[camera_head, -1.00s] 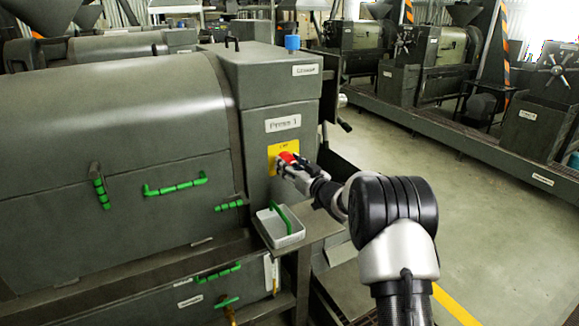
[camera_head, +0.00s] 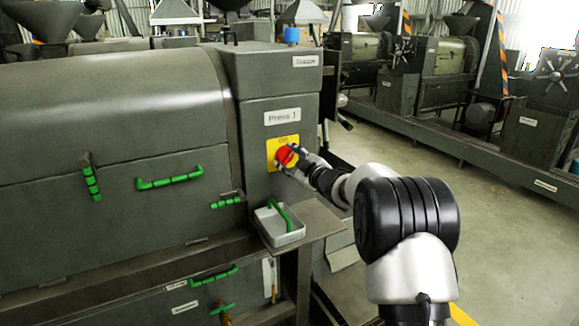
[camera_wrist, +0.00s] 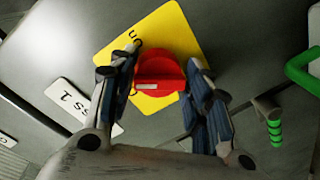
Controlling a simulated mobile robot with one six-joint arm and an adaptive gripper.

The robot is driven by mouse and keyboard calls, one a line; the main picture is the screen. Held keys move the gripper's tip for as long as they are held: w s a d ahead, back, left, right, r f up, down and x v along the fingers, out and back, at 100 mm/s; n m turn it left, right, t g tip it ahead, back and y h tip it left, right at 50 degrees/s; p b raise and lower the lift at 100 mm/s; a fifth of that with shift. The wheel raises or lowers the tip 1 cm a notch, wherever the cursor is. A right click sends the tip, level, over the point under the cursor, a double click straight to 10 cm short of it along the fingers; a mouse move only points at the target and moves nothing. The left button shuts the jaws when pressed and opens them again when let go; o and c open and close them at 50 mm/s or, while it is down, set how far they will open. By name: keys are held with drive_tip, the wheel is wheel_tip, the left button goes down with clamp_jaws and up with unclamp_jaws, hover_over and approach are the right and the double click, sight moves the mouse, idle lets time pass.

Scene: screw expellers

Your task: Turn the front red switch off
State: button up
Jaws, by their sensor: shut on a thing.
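The red switch (camera_head: 284,156) is a round knob on a yellow plate (camera_head: 271,163) on the front of the grey press housing, under the "Press 1" label. The plate reads "On" above the knob in the head view. In the wrist view the red switch (camera_wrist: 160,72) shows a raised grip bar with a pale mark on its left part. My gripper (camera_head: 290,158) is at the switch, with one finger on each side of the knob, shut on it. In the wrist view my gripper (camera_wrist: 160,85) has its fingers left and right of the knob; the exact contact is hard to see.
A white tray (camera_head: 284,239) with a green handle sits on a ledge below the switch. Green handles (camera_head: 170,182) stick out from the press body. A blue-topped post (camera_head: 291,36) stands on the housing. Open floor (camera_head: 420,150) lies to the right, before other machines.

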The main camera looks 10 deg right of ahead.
drive_tip(key=n+b, duration=0.2)
drive_tip(key=n, duration=0.1)
drive_tip(key=shift+d+r+h, duration=0.1)
drive_tip(key=shift+r+h, duration=0.1)
drive_tip(key=shift+h, duration=0.1)
drive_tip(key=shift+r+n, duration=0.2)
drive_tip(key=shift+n, duration=1.5)
drive_tip(key=shift+r, duration=0.1)
drive_tip(key=o, duration=1)
drive_tip(key=shift+f, duration=0.2)
drive_tip(key=shift+f, duration=0.1)
drive_tip(key=v, duration=1.2)
